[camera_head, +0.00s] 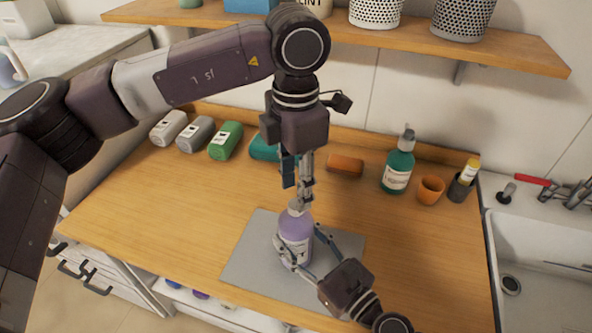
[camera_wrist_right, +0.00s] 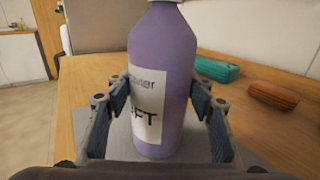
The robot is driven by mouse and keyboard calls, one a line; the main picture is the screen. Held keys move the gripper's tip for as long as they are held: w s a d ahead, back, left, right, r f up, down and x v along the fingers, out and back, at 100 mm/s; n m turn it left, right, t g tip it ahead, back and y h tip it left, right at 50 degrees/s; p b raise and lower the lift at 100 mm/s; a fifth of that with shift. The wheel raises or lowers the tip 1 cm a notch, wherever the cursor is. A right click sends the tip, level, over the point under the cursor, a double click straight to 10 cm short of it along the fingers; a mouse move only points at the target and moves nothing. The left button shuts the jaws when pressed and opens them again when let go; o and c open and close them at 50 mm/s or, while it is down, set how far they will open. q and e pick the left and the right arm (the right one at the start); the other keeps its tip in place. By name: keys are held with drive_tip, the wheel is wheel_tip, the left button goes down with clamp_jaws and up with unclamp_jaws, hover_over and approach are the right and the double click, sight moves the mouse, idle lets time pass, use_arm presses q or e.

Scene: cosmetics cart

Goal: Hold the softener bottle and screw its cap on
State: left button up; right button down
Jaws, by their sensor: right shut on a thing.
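The purple softener bottle (camera_head: 295,228) stands upright on the grey mat (camera_head: 250,261); its body with a white label fills the middle of the right wrist view (camera_wrist_right: 170,40). My right gripper (camera_head: 297,251) is shut around the bottle's lower body, a finger on each side in the wrist view (camera_wrist_right: 165,105). A pale cap (camera_head: 298,206) shows at the bottle's top. My left gripper (camera_head: 302,193) points straight down over it, fingertips at the cap. The fingers are seen nearly edge-on and overlap, so their grip and the cap's seating on the neck are unclear.
Behind stand a green pump bottle (camera_head: 397,167), an orange cup (camera_head: 430,189) and a dark holder (camera_head: 460,187). An orange-brown block (camera_head: 345,166) and several rolled items (camera_head: 225,141) lie along the back. A sink (camera_head: 545,250) is at right. The counter left of the mat is clear.

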use_arm(q)
drive_tip(key=shift+f, duration=1.85)
drive_tip(key=shift+c, duration=0.4)
clamp_jaws()
drive_tip(key=shift+o, duration=1.2)
unclamp_jaws()
wheel_tip(320, 180, up, 12)
use_arm(e)
drive_tip(key=c, duration=0.8)
unclamp_jaws()
